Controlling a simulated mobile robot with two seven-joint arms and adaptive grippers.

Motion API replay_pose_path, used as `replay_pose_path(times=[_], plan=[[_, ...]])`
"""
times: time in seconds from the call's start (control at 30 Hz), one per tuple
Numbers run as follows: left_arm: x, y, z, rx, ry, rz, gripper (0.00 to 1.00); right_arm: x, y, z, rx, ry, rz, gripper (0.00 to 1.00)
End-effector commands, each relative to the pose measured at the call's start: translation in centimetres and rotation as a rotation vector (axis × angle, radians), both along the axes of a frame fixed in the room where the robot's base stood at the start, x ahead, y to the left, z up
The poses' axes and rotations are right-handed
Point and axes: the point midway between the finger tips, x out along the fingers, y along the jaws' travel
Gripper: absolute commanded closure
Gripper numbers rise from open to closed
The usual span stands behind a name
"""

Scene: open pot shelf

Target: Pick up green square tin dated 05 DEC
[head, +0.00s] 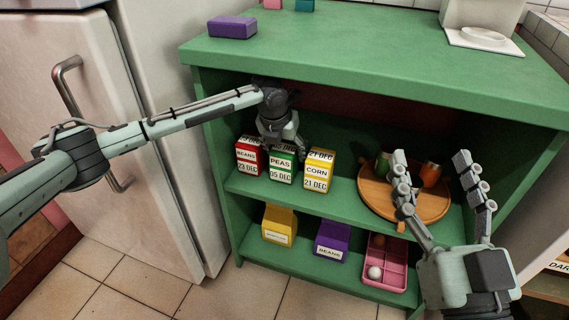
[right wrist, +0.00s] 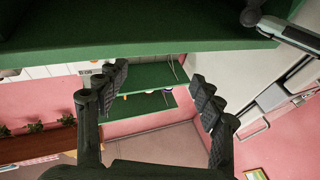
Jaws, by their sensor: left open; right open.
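The green square tin (head: 281,170) reads PEAS and 05 DEC. It stands on the upper shelf between a red tin (head: 249,160) marked BEANS, 23 DEC, and a yellow tin (head: 319,171) marked CORN, 21 DEC. My left gripper (head: 281,147) is open, pointing down at the top of the green tin; its fingers hide part of the tin's top edge. I cannot tell whether they touch it. My right gripper (head: 432,180) is open and empty in front of the shelf's right side; its fingers also show in the right wrist view (right wrist: 158,105).
A wooden round tray (head: 376,196) with small jars stands right of the tins. A yellow box (head: 279,225), a purple box (head: 332,239) and a pink divided tray (head: 395,262) are on the lower shelf. The green cabinet top (head: 350,55) overhangs the tins.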

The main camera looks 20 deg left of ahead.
Motion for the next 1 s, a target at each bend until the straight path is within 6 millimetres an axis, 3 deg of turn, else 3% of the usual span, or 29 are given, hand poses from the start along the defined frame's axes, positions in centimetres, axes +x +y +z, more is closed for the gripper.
replay_pose_path(times=[0.03,0.13,0.47,0.9,1.0], plan=[[0.2,-0.1,-1.2,0.0,0.004,0.0,0.33,-0.1,-0.1,0.2,0.01,-0.027,-0.001,0.33],[0.7,-0.1,-2.3,-0.001,0.002,0.0,0.33,-0.3,-0.2,1.0,0.026,-0.07,-0.003,0.33],[0.9,-0.1,-2.8,-0.001,0.0,-0.001,0.33,-0.4,-0.3,1.6,0.037,-0.097,-0.004,0.33],[0.9,0.0,-2.8,0.0,0.0,-0.001,0.87,-0.4,-0.3,1.6,0.036,-0.095,-0.004,0.33],[1.0,-0.1,-2.7,-0.001,-0.002,-0.001,0.9,-0.4,-0.3,1.6,0.036,-0.095,-0.004,0.33]])
